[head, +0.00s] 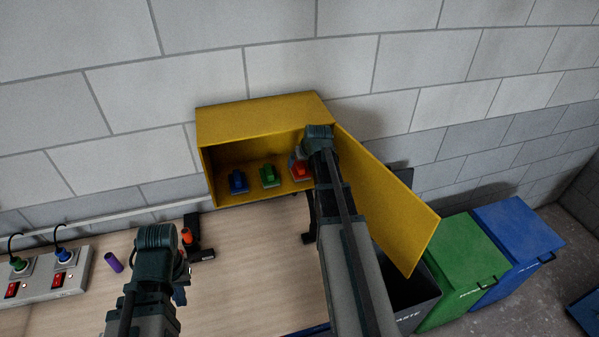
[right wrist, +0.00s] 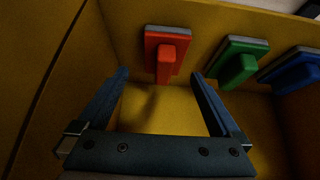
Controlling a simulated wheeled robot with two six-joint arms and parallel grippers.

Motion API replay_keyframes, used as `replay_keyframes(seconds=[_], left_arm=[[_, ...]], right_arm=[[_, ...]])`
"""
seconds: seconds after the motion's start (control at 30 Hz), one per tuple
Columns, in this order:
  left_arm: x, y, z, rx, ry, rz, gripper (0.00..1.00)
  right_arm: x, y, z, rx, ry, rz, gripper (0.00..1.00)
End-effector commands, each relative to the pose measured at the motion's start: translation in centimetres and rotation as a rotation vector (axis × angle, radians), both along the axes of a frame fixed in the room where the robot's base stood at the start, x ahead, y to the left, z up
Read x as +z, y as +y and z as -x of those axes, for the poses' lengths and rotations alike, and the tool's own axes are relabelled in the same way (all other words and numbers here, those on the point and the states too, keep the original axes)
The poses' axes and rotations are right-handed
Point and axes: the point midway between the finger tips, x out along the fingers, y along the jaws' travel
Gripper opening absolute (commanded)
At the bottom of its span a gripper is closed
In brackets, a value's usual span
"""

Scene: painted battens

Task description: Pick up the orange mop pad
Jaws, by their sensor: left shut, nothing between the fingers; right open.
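The orange mop pad (head: 301,170) sits inside the open yellow cabinet (head: 262,122), at the right end of a row with a green pad (head: 268,176) and a blue pad (head: 237,182). In the right wrist view the orange pad (right wrist: 165,55) shows its grey base and upright grip block. My right gripper (right wrist: 160,76) is open and empty inside the cabinet; the pad lies just beyond its fingertips, between their lines. In the head view my right arm partly covers the pad's right side. My left gripper (head: 180,290) is shut and empty over the bench, mostly hidden by its wrist.
The cabinet's yellow door (head: 390,200) stands open to the right of my right arm. The bench (head: 240,270) holds a purple cylinder (head: 113,262), a power strip (head: 45,284) and a black item with an orange part (head: 187,238). Green (head: 465,262) and blue (head: 517,237) bins stand right.

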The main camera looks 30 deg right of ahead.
Motion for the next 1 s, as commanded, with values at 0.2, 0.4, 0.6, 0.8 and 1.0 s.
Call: replay_keyframes(seconds=[0.2,0.4,0.6,0.8,1.0], left_arm=[[-1.6,0.0,0.0,-0.007,0.0,-0.001,0.0],[-4.0,0.0,0.0,-0.006,-0.001,0.0,0.0],[-4.3,0.0,0.0,-0.005,-0.002,0.0,0.0],[-4.2,0.0,0.0,-0.005,-0.002,0.0,0.0],[-4.2,0.0,0.0,-0.005,-0.002,0.0,0.0]], right_arm=[[-1.6,0.0,-1.0,0.0,0.0,0.0,1.0],[-4.0,-0.1,-2.5,0.0,0.0,0.0,1.0],[-4.3,-0.1,-2.9,0.0,0.0,0.0,1.0],[-4.2,-0.1,-2.9,0.0,0.0,0.0,0.87],[-4.2,-0.1,-2.9,0.0,0.0,0.0,0.51]])
